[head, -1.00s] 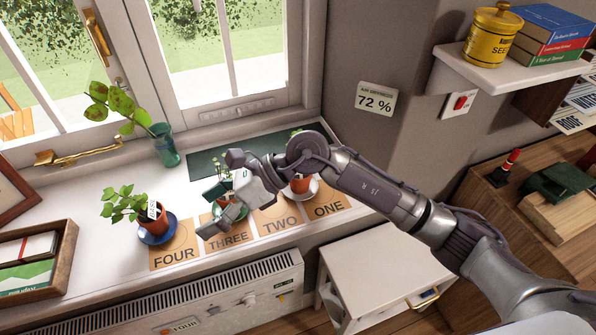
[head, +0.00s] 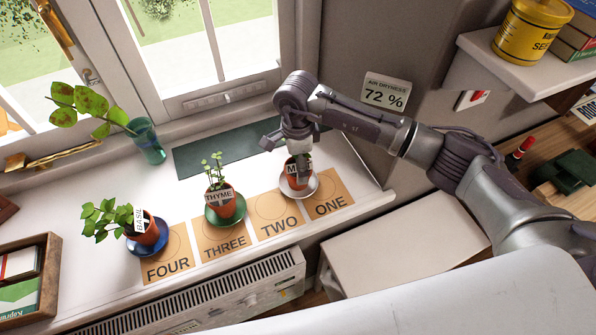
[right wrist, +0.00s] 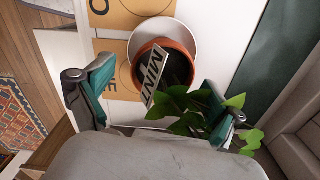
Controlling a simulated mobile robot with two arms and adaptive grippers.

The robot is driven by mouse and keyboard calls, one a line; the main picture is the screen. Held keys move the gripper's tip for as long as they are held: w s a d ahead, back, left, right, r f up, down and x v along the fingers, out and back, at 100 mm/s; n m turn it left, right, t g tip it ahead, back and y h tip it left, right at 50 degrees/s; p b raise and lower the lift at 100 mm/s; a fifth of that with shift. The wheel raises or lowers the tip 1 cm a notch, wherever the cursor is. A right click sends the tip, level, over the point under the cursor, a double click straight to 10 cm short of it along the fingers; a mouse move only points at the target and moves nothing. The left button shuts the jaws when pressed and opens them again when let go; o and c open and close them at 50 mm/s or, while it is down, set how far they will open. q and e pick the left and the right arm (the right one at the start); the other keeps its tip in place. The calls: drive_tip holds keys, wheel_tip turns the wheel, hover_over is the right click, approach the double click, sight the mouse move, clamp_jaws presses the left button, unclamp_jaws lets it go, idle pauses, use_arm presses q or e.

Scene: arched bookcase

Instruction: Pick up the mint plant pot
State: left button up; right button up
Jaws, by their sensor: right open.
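The mint plant pot (head: 293,181) is a small terracotta pot on a white saucer (head: 313,187), behind the ONE and TWO cards on the windowsill. My right gripper (head: 288,146) is over it from behind and hides most of its plant. In the right wrist view the pot (right wrist: 178,42) lies beyond the open, teal-padded fingers of the gripper (right wrist: 160,100). Its MINT label (right wrist: 154,78) faces the camera, and green leaves (right wrist: 185,112) spread between the fingers, close to the right one. The fingers are not closed on the pot. My left gripper is not in view.
The thyme pot (head: 223,205) on a green saucer and the basil pot (head: 148,232) on a blue saucer stand to the left. A teal glass vase (head: 148,142) stands near the window. A dark green mat (head: 215,155) lies behind. A wall shelf (head: 500,68) juts out at right.

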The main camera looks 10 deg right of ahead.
wheel_tip(320, 180, down, 2)
drive_tip(key=shift+f+p, duration=0.15)
drive_tip(key=shift+p, duration=0.3)
drive_tip(key=shift+w+d+f, duration=0.1)
drive_tip(key=shift+w+f, duration=0.1)
drive_tip(key=shift+f, duration=1.45)
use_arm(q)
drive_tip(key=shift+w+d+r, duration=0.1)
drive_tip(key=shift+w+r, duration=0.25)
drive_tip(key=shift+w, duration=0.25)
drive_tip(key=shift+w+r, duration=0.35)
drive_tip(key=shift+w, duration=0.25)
use_arm(e)
drive_tip(key=c, duration=1.3)
